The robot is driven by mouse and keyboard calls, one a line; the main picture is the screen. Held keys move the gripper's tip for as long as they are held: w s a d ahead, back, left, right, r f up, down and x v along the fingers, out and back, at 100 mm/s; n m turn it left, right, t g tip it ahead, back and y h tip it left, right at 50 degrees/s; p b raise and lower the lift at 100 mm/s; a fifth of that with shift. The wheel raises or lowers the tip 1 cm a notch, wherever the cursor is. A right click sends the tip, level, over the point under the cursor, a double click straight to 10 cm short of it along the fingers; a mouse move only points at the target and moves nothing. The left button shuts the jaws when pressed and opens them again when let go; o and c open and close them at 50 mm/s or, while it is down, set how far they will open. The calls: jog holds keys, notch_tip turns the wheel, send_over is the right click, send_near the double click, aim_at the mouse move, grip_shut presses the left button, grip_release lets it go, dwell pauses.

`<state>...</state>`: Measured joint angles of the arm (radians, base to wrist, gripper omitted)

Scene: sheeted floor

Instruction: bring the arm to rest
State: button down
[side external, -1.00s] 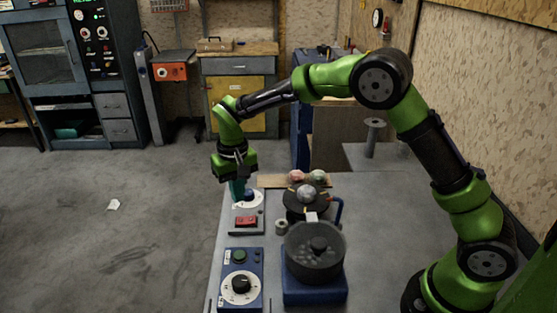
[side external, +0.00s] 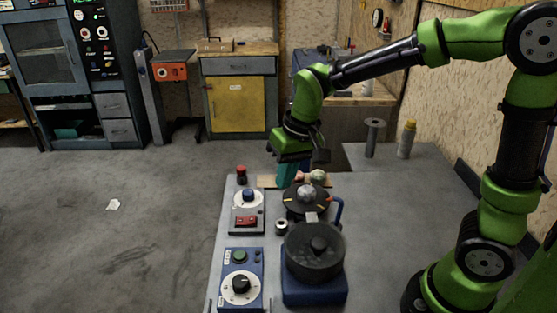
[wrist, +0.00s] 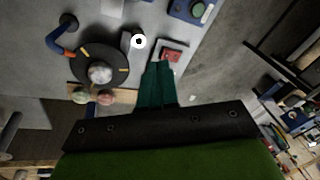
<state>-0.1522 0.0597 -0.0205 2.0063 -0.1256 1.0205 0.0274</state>
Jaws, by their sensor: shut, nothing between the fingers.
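My gripper (side external: 286,184) hangs from my green arm over the far part of the grey table (side external: 395,220), pointing down. Its teal fingers are together with nothing between them, and they also show shut in the wrist view (wrist: 158,70). In the side view the fingers appear just left of the stone balls, near the wooden board (side external: 266,182). I cannot tell their exact height above the table.
A black turntable (side external: 293,207) carries a grey ball (side external: 305,192). A dark round pot (side external: 315,262) sits on a blue base. Control boxes with a red switch (side external: 246,222) and a green button (side external: 239,256) line the left edge. A spool (side external: 374,138) and bottle (side external: 407,140) stand behind.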

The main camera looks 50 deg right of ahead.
jog(key=s+d+r+t, duration=0.2)
jog(key=s+r, duration=0.1)
jog(key=s, duration=0.3)
jog(key=s+d+r+m+t, duration=0.1)
jog(key=s+r+t, duration=0.2)
jog(key=s, duration=0.4)
jog(key=shift+d+r, duration=0.4)
jog(key=shift+r, duration=0.05)
